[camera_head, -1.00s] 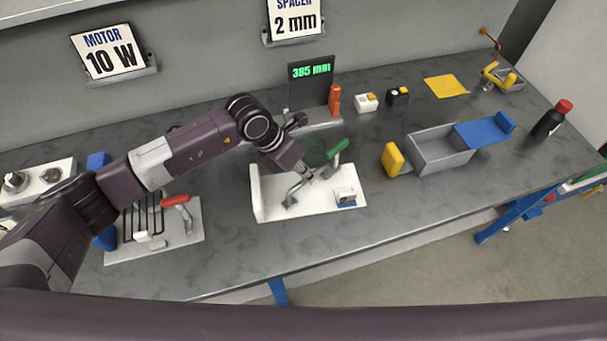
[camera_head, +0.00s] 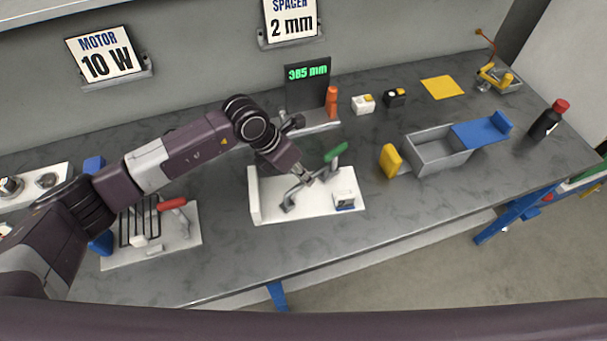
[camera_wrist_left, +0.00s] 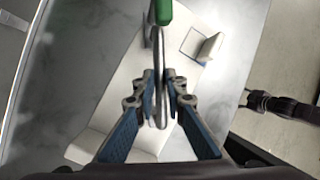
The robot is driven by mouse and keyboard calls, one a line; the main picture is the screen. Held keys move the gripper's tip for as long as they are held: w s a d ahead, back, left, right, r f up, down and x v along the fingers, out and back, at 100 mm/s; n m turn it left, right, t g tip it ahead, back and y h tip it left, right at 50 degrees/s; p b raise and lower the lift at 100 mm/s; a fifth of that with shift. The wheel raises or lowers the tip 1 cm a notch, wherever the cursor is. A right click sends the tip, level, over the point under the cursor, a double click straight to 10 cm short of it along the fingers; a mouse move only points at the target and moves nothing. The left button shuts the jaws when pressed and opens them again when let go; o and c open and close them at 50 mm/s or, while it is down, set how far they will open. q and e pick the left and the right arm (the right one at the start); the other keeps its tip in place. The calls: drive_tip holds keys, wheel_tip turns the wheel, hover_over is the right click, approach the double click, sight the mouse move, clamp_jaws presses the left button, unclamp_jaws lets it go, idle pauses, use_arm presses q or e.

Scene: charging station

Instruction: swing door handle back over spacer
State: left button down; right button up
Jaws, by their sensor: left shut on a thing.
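The door handle is a grey metal lever with a green grip (camera_head: 335,152) on a white fixture plate (camera_head: 268,214). Its grey bracket (camera_head: 288,203) stands at the left of the plate. My left gripper (camera_head: 311,179) is over the plate, shut on the handle's grey bar. In the left wrist view, the bar (camera_wrist_left: 161,55) runs between my left fingers (camera_wrist_left: 161,98) up to the green grip (camera_wrist_left: 162,12). A small white block with a dark face (camera_head: 344,200), perhaps holding the spacer, stands at the plate's right; the spacer itself I cannot make out.
A fixture with a red-handled lever (camera_head: 172,203) lies to the left. A yellow block (camera_head: 391,160) and a grey bin (camera_head: 440,162) stand to the right. A display (camera_head: 308,90) is behind. A dark arm end (camera_wrist_left: 258,100), probably my right gripper, shows in the wrist view.

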use_arm(q)
drive_tip(key=c, duration=2)
unclamp_jaws()
drive_tip(key=shift+o, duration=0.2)
drive_tip(key=v, duration=1.2)
